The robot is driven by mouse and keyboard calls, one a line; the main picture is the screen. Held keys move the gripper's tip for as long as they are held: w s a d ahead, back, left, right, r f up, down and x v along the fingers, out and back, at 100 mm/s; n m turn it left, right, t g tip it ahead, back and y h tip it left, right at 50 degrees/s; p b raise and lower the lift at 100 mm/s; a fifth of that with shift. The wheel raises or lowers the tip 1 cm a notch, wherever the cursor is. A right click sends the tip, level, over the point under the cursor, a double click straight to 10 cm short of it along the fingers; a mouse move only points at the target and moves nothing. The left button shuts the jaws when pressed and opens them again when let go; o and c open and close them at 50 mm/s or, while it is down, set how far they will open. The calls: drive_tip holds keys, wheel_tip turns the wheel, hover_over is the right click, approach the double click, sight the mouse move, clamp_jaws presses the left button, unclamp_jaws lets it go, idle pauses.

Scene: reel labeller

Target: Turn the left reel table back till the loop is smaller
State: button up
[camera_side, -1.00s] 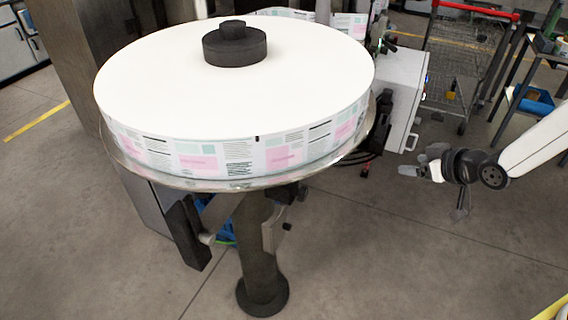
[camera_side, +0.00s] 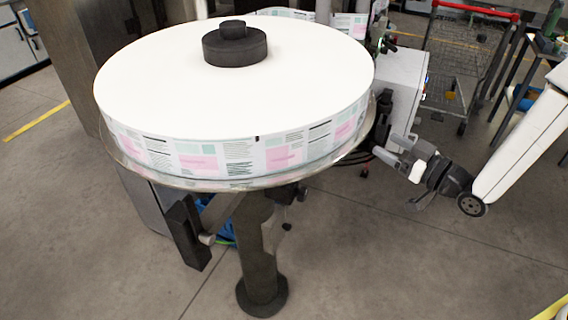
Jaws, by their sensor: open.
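The left reel table (camera_side: 207,184) is a round metal disc on a dark post, and it carries a large white reel of labels (camera_side: 160,75) with pink and green print on its side. A black hub (camera_side: 235,47) stands at the reel's middle. My gripper (camera_side: 382,146) is open and empty at the right of the table, close to its rim. Its fingers point left toward the rim. I cannot tell whether they touch it. No loop of label web shows clearly.
A white machine box (camera_side: 402,85) stands behind the table's right side, near my gripper. A wire trolley (camera_side: 465,65) with a red handle is at the back right. A dark block on an arm (camera_side: 187,232) hangs below the table. The floor at the front right is clear.

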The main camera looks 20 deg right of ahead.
sight(362, 130)
drive_tip(key=shift+w, duration=0.15)
drive_tip(key=shift+x, duration=3.75)
clamp_jaws()
